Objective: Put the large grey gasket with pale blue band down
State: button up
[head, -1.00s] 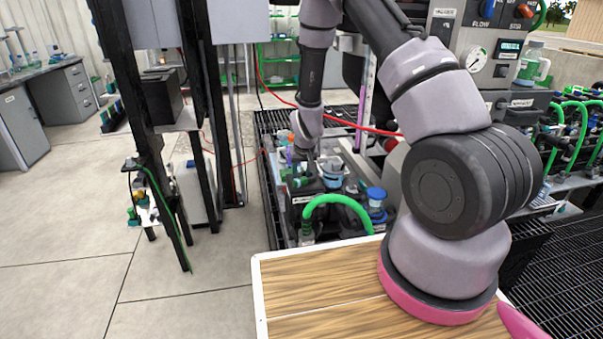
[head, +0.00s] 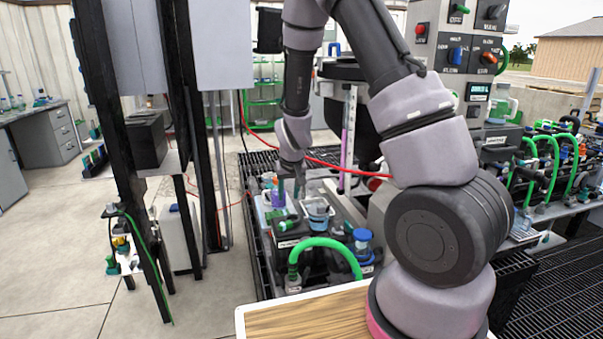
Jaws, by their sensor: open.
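My gripper (head: 298,186) points down over the crowded rig in the middle of the head view. Its fingers are small and dark; they look open with nothing clearly held. A pale blue and grey piece (head: 318,208) lies just right of and below the fingertips, among the parts of the rig. It may be the large grey gasket with the pale blue band, but it is too small to be sure. I cannot tell whether the fingers touch it.
A purple bottle (head: 277,196) stands left of the gripper. A thick green hose (head: 325,243) arches in front, and a blue-capped jar (head: 361,240) stands to its right. A red cable (head: 338,166) crosses behind. Black posts (head: 200,130) rise at the left.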

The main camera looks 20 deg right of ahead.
jog(key=s+d+r+m+t+y, duration=0.1)
jog(key=s+r, duration=0.3)
jog(key=r, duration=0.6)
jog(key=s+d+r+m+y, duration=0.1)
jog(key=s+d+r, duration=0.15)
jog(key=r, duration=0.85)
jog(key=s+d+r+m+t, duration=0.1)
jog(key=s+r, duration=0.5)
jog(key=s, duration=0.3)
jog(key=s+d+r+m, duration=0.1)
jog(key=s+d+r, duration=0.1)
jog(key=s+r, duration=0.4)
jog(key=s, duration=0.3)
jog(key=shift+s+r+t, duration=0.15)
jog(key=shift+s+t, duration=0.25)
